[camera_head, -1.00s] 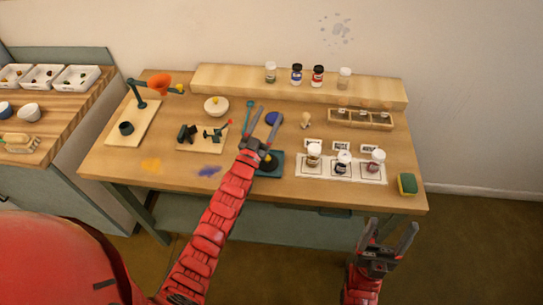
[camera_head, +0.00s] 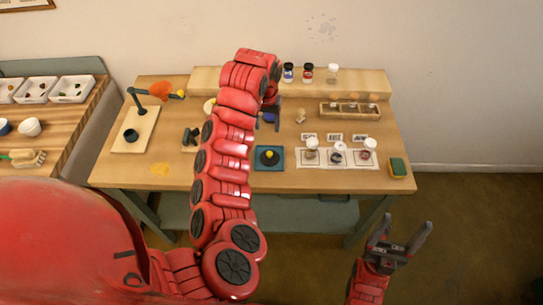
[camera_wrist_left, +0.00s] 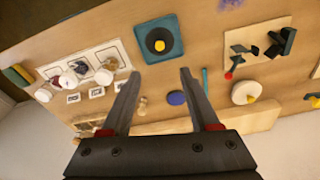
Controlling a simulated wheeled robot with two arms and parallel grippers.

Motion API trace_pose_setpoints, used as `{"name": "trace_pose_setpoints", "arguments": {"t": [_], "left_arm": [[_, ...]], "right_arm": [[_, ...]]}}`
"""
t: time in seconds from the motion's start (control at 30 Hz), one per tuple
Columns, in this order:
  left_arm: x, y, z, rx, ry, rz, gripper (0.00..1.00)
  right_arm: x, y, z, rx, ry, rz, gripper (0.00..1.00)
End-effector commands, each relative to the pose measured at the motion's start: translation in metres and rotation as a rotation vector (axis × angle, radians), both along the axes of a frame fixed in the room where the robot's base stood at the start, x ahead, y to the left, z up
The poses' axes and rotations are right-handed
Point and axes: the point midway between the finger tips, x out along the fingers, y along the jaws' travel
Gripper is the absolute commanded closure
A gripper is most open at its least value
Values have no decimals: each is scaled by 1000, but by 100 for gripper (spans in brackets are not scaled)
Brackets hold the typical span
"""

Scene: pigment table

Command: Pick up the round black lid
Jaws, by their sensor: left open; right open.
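A round black piece (camera_head: 269,157) with a yellow centre sits on a teal square base (camera_head: 260,166) at mid-table. It also shows in the left wrist view (camera_wrist_left: 152,47); I cannot tell for sure that it is a lid. A dark blue round disc (camera_wrist_left: 177,98) lies farther back, and in the head view (camera_head: 268,118) it is partly covered. My left gripper (camera_wrist_left: 160,77) is open and empty above the table's rear middle, largely hidden by its arm in the head view. My right gripper (camera_head: 408,220) is open and empty in front of the table.
Jars (camera_head: 339,155) stand on a white mat at the right. A divided wooden tray (camera_head: 350,111) and a raised shelf (camera_head: 370,81) with jars are behind. A small wooden knob (camera_wrist_left: 142,104) stands near the blue disc. A sponge (camera_head: 398,168) is at the right edge.

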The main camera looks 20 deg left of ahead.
Motion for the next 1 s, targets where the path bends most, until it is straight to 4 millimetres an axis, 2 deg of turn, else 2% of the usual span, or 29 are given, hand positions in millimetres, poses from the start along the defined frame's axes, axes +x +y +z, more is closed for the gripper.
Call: {"name": "trace_pose_setpoints", "arguments": {"t": [0.47,0.8,1.0], "left_arm": [[9,0,-82,-2,2,-1,38],[14,1,-118,1,4,-1,38],[16,0,-126,-1,4,-1,38]], "right_arm": [[0,0,-93,0,0,0,26],[0,0,-85,0,0,0,26],[0,0,-74,0,0,0,26]]}}
